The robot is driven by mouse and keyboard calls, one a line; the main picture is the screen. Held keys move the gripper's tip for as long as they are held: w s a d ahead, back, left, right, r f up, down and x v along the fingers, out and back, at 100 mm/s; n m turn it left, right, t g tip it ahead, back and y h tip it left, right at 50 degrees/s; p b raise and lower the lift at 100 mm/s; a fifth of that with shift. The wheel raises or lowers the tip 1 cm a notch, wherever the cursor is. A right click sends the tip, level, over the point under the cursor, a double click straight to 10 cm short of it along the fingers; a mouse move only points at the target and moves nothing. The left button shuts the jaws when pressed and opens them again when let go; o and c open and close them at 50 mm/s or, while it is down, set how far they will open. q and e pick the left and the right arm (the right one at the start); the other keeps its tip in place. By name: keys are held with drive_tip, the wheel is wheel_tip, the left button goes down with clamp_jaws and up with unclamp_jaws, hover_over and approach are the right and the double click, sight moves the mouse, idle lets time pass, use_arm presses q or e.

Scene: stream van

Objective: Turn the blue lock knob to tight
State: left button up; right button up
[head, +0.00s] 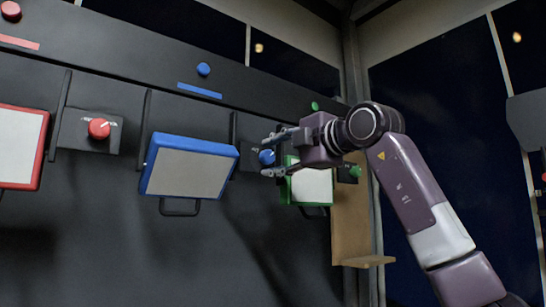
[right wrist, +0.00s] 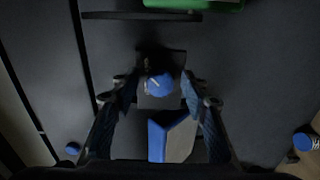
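The blue lock knob (head: 267,157) sits on a dark plate on the black wall, just right of the blue-framed panel (head: 152,180). In the right wrist view the knob (right wrist: 159,84) shows a white pointer line. My right gripper (head: 270,156) is open, with its fingers on either side of the knob. In the right wrist view the fingertips (right wrist: 158,90) flank the knob with gaps on both sides, and nothing is held. The knob's lettering is too small to read. My left gripper is not in view.
A red knob (head: 99,128) and a red-framed panel (head: 20,145) are to the left. A green-framed panel (head: 313,185) and a green knob (head: 355,171) are close to my right gripper. A blue button (head: 203,69) is above. A wooden bracket (head: 350,225) stands at right.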

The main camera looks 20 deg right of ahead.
drive_tip(key=v, duration=1.2)
idle(0.5)
